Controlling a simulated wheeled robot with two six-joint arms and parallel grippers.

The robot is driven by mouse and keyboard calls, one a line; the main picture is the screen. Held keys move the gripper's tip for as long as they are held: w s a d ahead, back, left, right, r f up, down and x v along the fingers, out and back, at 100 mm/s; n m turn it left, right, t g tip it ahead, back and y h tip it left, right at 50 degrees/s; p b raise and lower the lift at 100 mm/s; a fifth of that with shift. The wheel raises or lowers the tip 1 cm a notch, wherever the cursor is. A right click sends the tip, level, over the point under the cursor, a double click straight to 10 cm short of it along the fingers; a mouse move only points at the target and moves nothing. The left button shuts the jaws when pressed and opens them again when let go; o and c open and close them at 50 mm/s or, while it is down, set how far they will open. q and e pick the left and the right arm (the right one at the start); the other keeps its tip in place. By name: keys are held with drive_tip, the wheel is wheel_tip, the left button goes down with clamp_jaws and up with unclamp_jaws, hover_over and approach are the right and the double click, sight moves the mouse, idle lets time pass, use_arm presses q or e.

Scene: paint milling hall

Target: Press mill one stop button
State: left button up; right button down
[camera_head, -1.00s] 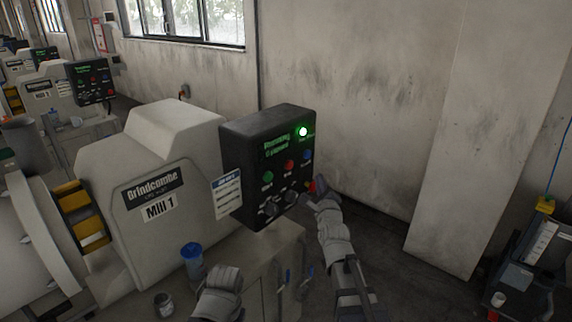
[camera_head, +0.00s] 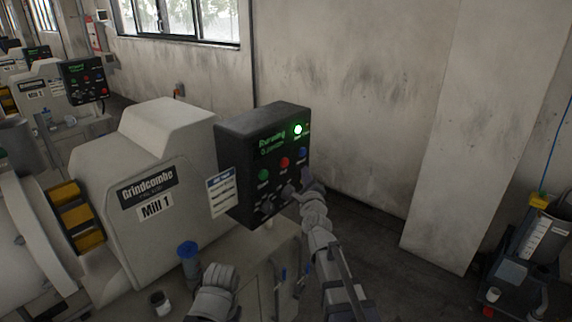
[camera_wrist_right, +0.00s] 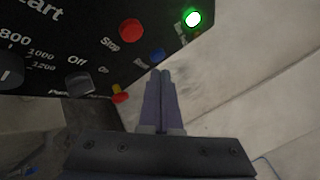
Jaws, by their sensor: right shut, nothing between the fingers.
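The Mill 1 control box (camera_head: 262,165) is black and stands at the right end of the mill marked Mill 1 (camera_head: 160,200). Its screen reads "Running" and a lamp (camera_head: 298,129) glows green. The red Stop button (camera_head: 284,162) sits between the green Start button (camera_head: 263,174) and a blue button (camera_head: 302,152). In the right wrist view the Stop button (camera_wrist_right: 131,30) is up and left of my right gripper (camera_wrist_right: 161,74), which is shut and empty, its tips just below the blue button (camera_wrist_right: 157,54). My left arm shows at the bottom; its fingers cannot be made out.
Dark knobs (camera_wrist_right: 80,83) and a red-yellow switch (camera_wrist_right: 119,94) sit low on the panel. A blue-lidded container (camera_head: 188,258) and a small can (camera_head: 160,303) stand on the bench. A wall and pillar (camera_head: 470,130) rise to the right.

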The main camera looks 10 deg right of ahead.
sight(288, 161)
drive_tip(key=shift+w+a, duration=0.75)
drive_tip(key=shift+w, duration=0.25)
drive_tip(key=shift+w+a, duration=0.75)
drive_tip(key=shift+w, duration=0.25)
drive_tip(key=shift+a, duration=0.1)
idle(0.6)
drive_tip(key=shift+w+a, duration=0.2)
drive_tip(key=shift+w, duration=0.1)
drive_tip(key=shift+w+a, duration=0.3)
drive_tip(key=shift+w, duration=0.1)
idle(0.8)
drive_tip(key=shift+s+d, duration=0.1)
drive_tip(key=shift+s, duration=0.05)
drive_tip(key=shift+s+d, duration=0.45)
drive_tip(key=shift+s, duration=0.1)
drive_tip(key=s+d, duration=0.1)
drive_tip(key=s, duration=0.1)
drive_tip(key=s+d, duration=0.2)
idle(0.7)
